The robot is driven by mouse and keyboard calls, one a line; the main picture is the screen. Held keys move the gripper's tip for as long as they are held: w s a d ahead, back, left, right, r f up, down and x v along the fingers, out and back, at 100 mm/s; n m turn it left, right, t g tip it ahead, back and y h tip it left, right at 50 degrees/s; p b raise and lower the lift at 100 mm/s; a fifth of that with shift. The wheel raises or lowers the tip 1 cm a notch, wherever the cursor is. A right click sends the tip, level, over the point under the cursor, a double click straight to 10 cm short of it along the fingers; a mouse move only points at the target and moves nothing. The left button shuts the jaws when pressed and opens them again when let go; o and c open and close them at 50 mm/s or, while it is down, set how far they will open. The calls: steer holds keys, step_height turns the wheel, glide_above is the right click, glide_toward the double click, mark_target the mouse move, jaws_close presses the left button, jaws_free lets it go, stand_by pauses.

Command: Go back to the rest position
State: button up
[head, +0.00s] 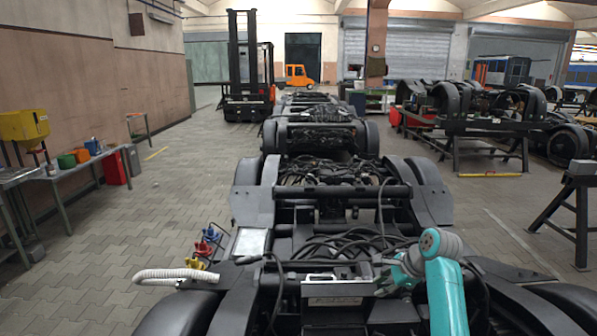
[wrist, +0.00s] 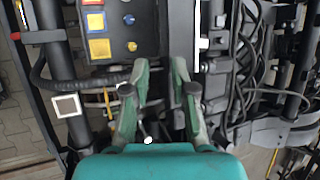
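My gripper (head: 385,282) is at the end of the teal arm, low over the front of the nearest bogie (head: 338,220) in the head view. In the wrist view my gripper (wrist: 160,68) points up the picture with a gap between its two fingers. I see nothing held in that gap; dark bogie parts show behind it. A grey panel (wrist: 120,45) with yellow, red and blue squares and buttons lies just past the fingertips, to their left. Whether the fingers touch anything is unclear.
Cables and dark bars surround my gripper. A white corrugated hose (head: 170,273) and coloured connectors (head: 205,245) are at left. A bench (head: 75,168) stands along the left wall, a trestle (head: 575,210) at right. A forklift (head: 248,85) stands behind. The paved floor at left is clear.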

steer(key=s+a+f+n+t, duration=0.1)
steer(key=s+f, duration=0.5)
steer(key=f, duration=0.2)
steer(key=s+a+f+n+t+h, duration=0.1)
steer(key=s+f, duration=0.5)
steer(key=f, duration=0.3)
steer(key=s+a+f+n+t+h, duration=0.1)
steer(key=s+f+n, duration=0.1)
steer(key=s+f, duration=0.4)
steer(key=shift+s+a+f+t, duration=0.1)
steer(key=shift+a+f+t, duration=0.1)
steer(key=shift+f, duration=0.4)
steer(key=shift+s+a+f+t, duration=0.1)
steer(key=shift+a+f, duration=0.05)
steer(key=shift+f, duration=0.4)
steer(key=s+f+n+t+h, duration=0.25)
steer(key=s+n, duration=0.25)
steer(key=s, duration=1.7)
steer(key=s+a+r+n+t, duration=0.1)
steer(key=s+r+n+t, duration=0.3)
steer(key=s+r, duration=1.7)
steer(key=s+n, duration=0.2)
steer(key=n, duration=0.2)
steer(key=shift+r, duration=0.3)
steer(key=shift+a, duration=0.1)
